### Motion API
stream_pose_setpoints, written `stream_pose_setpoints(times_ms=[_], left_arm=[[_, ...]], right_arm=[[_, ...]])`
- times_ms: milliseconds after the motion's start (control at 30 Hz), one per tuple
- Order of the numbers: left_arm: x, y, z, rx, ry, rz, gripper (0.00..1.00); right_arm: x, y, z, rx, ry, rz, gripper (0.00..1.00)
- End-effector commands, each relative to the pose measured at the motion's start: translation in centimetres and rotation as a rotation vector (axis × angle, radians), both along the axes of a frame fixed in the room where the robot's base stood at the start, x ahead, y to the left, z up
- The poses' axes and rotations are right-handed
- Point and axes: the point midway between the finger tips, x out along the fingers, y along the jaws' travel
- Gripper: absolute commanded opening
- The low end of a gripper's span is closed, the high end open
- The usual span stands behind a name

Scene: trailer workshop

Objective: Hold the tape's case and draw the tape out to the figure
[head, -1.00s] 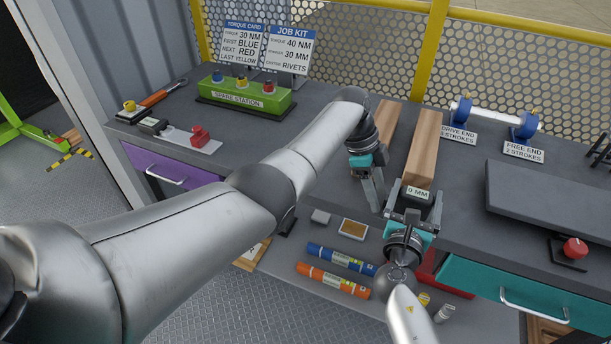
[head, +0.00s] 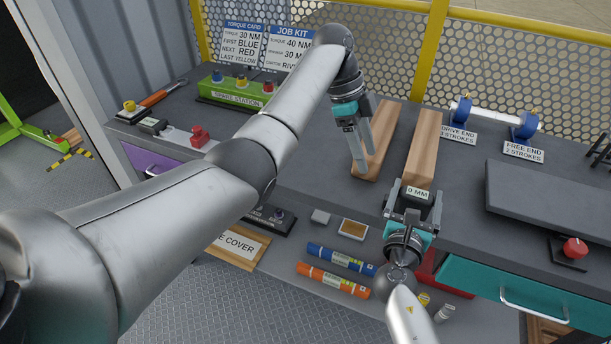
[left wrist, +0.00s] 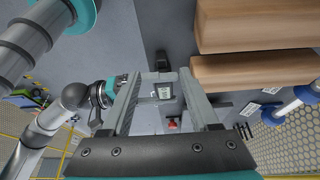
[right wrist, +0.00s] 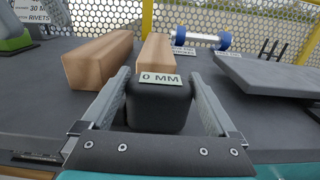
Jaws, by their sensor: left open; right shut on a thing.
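The tape's case (head: 424,209) is a dark box with a "0 MM" label, at the near end of the right wooden beam. It fills the gap between the fingers in the right wrist view (right wrist: 158,108). My right gripper (head: 412,200) is shut on the case from the near side. My left gripper (head: 363,160) is open and empty, pointing down over the left wooden beam, left of and beyond the case. The left wrist view shows the labelled case (left wrist: 165,91) between and beyond its open fingers. I cannot make out any drawn-out tape.
Two wooden beams, left (head: 379,145) and right (head: 424,150), lie on the grey bench. A roller with blue ends (head: 497,118) stands at the back right, a dark slab (head: 540,205) nearer. A green spare station (head: 235,92) stands at the back left.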

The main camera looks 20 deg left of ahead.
Motion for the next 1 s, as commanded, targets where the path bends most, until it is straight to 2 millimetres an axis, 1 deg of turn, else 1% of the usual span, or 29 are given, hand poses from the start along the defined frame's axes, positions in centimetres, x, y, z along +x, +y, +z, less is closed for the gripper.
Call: stream_pose_setpoints(times_ms=[33,133,400,433,467,833,1000], left_arm=[[0.0,0.2,0.5,0.0,-0.001,0.0,0.61],[0.0,0.4,0.9,0.0,0.0,0.001,0.61],[0.0,0.5,1.0,0.0,0.001,0.001,0.61],[0.0,0.4,1.0,0.0,0.001,0.001,0.61],[0.0,0.4,1.0,0.0,0.0,0.001,0.61],[0.0,0.4,1.0,0.0,0.001,0.0,0.61],[0.0,0.4,1.8,0.0,0.001,0.0,0.61]], right_arm=[[0.0,0.0,-0.1,0.001,0.002,0.0,0.4],[0.0,0.0,-0.1,0.001,0.002,0.0,0.4],[0.0,0.0,-0.1,0.002,0.002,0.001,0.4],[0.0,0.0,-0.1,0.002,0.002,0.001,0.97],[0.0,0.0,-0.1,0.002,0.002,0.001,1.0],[0.0,0.0,0.0,0.001,0.001,0.001,1.0],[0.0,0.0,0.8,0.001,0.0,0.001,1.0]])
